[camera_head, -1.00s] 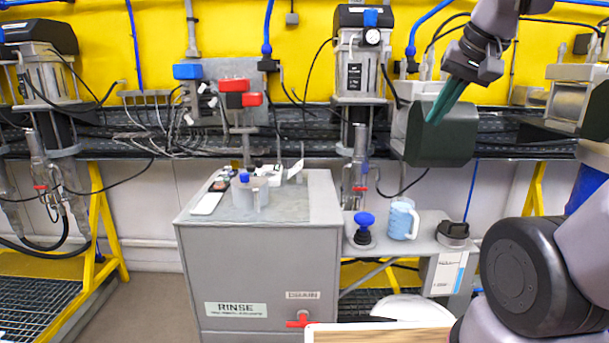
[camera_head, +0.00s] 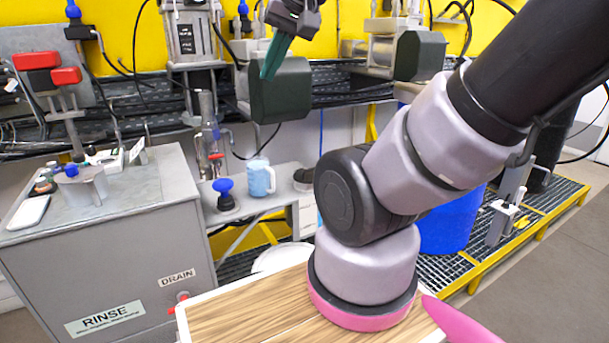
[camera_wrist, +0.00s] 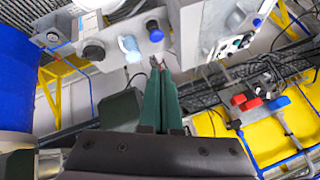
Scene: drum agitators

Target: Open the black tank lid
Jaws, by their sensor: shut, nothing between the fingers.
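A black lid (camera_head: 280,92) with cut corners covers the front end of a grey metal tank (camera_head: 245,85) on the back bench. A second black lid (camera_head: 420,56) covers a similar tank to its right. My gripper (camera_head: 267,76) has green fingers, pressed together and empty. In the head view they point down, overlapping the upper left of the nearer lid; I cannot tell whether they touch it. In the wrist view the fingers (camera_wrist: 158,66) show in the middle, with the black lid (camera_wrist: 122,110) just left of them. Any handle or hinge cannot be made out.
A grey rinse cabinet (camera_head: 110,260) stands at the left. A side shelf holds a light blue jug (camera_head: 260,178) and a blue-topped plunger (camera_head: 224,190). A blue drum (camera_head: 447,225) stands behind my arm. Dark hoses run along the back bench. Grey floor is clear at far right.

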